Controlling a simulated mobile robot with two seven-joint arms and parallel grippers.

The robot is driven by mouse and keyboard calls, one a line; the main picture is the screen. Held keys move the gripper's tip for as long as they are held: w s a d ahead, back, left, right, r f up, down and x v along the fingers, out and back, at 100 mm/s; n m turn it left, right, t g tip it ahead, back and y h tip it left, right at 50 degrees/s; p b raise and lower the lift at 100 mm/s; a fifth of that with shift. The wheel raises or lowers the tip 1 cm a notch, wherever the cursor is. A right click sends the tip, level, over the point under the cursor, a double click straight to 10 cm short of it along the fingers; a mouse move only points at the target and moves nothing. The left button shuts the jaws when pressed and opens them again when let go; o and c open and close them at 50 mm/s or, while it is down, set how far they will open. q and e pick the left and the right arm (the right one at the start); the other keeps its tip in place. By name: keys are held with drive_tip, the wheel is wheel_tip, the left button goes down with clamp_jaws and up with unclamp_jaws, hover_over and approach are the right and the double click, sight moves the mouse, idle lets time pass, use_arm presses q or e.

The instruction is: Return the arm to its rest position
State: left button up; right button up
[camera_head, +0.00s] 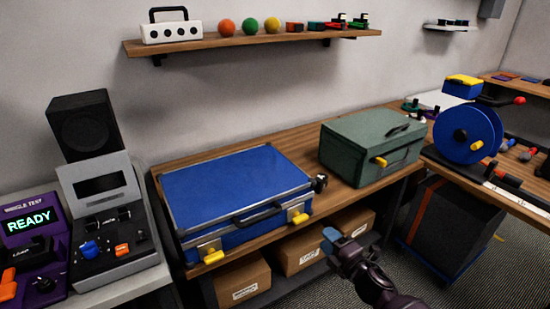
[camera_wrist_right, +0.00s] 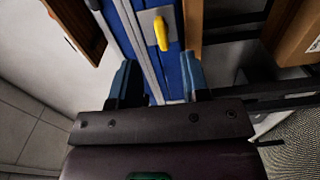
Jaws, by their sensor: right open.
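No held object shows between the fingers. The closed blue case (camera_head: 235,184) lies on the bench, with yellow latches at its front. My left gripper is in neither view.
A green case (camera_head: 371,146) and a blue cable reel (camera_head: 467,134) stand to the right. Cardboard boxes (camera_head: 243,279) sit on the shelf below the bench. A purple tester (camera_head: 33,246) reading READY is at the left. A wall shelf (camera_head: 250,39) hangs above. Grey carpet lies open at the lower right.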

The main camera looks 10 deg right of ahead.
drive_tip(key=s+d+f+m+g+h, duration=0.1)
drive_tip(key=s+f+m+g+h, duration=0.2)
drive_tip(key=s+m, duration=0.7)
drive_tip(key=s+d+f+m+g+h, duration=0.1)
drive_tip(key=s+f+m, duration=0.5)
drive_tip(key=s, duration=1.3)
drive_tip(key=m+g+h, duration=0.1)
drive_tip(key=m+h, duration=0.1)
drive_tip(key=m, duration=0.2)
drive_tip(key=shift+s+m+g, duration=0.2)
drive_tip(key=shift+m+g, duration=0.2)
